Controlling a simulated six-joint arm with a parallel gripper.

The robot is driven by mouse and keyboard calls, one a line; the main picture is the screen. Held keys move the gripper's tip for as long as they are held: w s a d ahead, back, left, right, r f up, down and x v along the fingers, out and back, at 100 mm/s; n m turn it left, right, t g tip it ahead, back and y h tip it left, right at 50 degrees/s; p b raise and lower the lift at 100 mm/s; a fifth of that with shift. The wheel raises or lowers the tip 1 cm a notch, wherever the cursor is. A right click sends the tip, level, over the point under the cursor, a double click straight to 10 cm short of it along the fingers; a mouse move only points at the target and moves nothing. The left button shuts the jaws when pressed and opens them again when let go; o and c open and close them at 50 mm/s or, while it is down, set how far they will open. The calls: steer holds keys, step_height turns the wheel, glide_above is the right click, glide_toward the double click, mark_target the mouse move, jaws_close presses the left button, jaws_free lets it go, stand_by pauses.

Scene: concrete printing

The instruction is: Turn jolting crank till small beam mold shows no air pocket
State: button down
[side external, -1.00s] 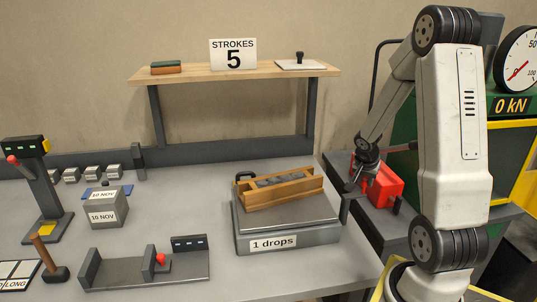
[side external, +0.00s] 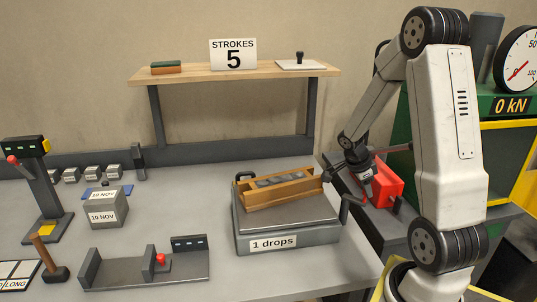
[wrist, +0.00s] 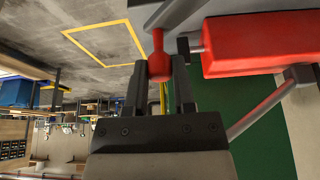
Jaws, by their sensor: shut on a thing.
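The small beam mold (side external: 284,196) is a wooden trough of grey concrete with darker rounded patches along its top. It sits on the grey jolting table (side external: 288,241), whose label reads "1 drops". The crank's grey arm (side external: 346,208) shows at the table's right side. In the wrist view, my gripper (wrist: 160,68) is shut on the crank's red knob (wrist: 159,66), which sits between the fingertips. In the side view, my gripper (side external: 367,178) is right of the table, in front of a red box; the knob cannot be made out there.
The red box (side external: 387,187) is close beside my gripper and also shows in the wrist view (wrist: 250,42). A sign (side external: 233,54) on the shelf reads "STROKES 5". Labelled grey cubes (side external: 106,211) and a hammer (side external: 50,259) stand left. Bench space lies between the cubes and the table.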

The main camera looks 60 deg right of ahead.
steer(key=a+m+y, duration=0.1)
steer(key=m, duration=0.2)
steer(key=w+a+m+g+y, duration=0.1)
steer(key=m, duration=0.2)
steer(key=w+a+m+y, duration=0.1)
steer(key=a+m, duration=0.1)
steer(key=m, duration=0.2)
steer(key=shift+w, duration=0.1)
stand_by(0.3)
steer(key=c, duration=0.7)
jaws_free()
steer(key=shift+c, duration=0.2)
steer(key=v, duration=0.7)
steer(key=shift+w+d+r, duration=0.15)
steer(key=shift+w+r, duration=0.1)
steer(key=shift+r, duration=0.1)
